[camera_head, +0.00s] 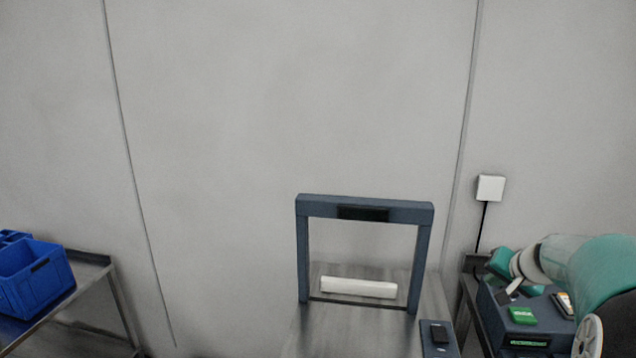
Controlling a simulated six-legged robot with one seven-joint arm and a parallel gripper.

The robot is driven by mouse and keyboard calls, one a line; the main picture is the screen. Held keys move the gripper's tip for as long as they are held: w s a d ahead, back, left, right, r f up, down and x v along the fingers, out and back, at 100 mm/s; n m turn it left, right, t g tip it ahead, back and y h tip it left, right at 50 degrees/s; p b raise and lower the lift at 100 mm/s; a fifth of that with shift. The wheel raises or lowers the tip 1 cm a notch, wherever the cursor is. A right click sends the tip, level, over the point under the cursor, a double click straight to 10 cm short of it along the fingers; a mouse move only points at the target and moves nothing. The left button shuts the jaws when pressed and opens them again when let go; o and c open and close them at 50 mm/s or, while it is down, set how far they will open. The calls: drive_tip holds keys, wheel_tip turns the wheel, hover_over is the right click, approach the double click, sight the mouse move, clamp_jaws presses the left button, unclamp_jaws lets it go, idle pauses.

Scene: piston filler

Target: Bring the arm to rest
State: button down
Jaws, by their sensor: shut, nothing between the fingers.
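My teal and white arm (595,270) comes in from the right edge and reaches left over the dark blue machine (490,310) on the right bench. My gripper (507,294) is at the arm's far end, small in the picture and partly hidden by the arm's own links. It is shut and empty, above the machine's top; I cannot tell whether it touches it.
A dark blue frame (428,250) stands on a grey table mid-right, with a white bar (358,287) inside it. A green block (522,315) sits on the right machine. Blue bins (38,285) stand on the left bench. Open space lies between the left bench and the frame.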

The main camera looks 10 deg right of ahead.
drive_tip(key=s+a+r+n+g, duration=0.1)
drive_tip(key=s+a+n, duration=0.15)
drive_tip(key=a, duration=0.55)
drive_tip(key=s+a+r+n+y, duration=0.15)
drive_tip(key=s+a, duration=0.25)
drive_tip(key=a, duration=0.4)
drive_tip(key=s+a+r+n+g, duration=0.1)
drive_tip(key=s+a+r, duration=0.15)
drive_tip(key=a, duration=0.45)
drive_tip(key=s+a+f+n, duration=0.1)
drive_tip(key=s+a+n, duration=0.1)
drive_tip(key=s+a, duration=0.2)
drive_tip(key=s+a+f+n, duration=0.1)
drive_tip(key=s+a, duration=0.4)
drive_tip(key=s, duration=0.5)
drive_tip(key=shift+s+f+n+g+h, duration=0.35)
drive_tip(key=shift+f+n+g+h, duration=0.1)
drive_tip(key=shift+f, duration=0.3)
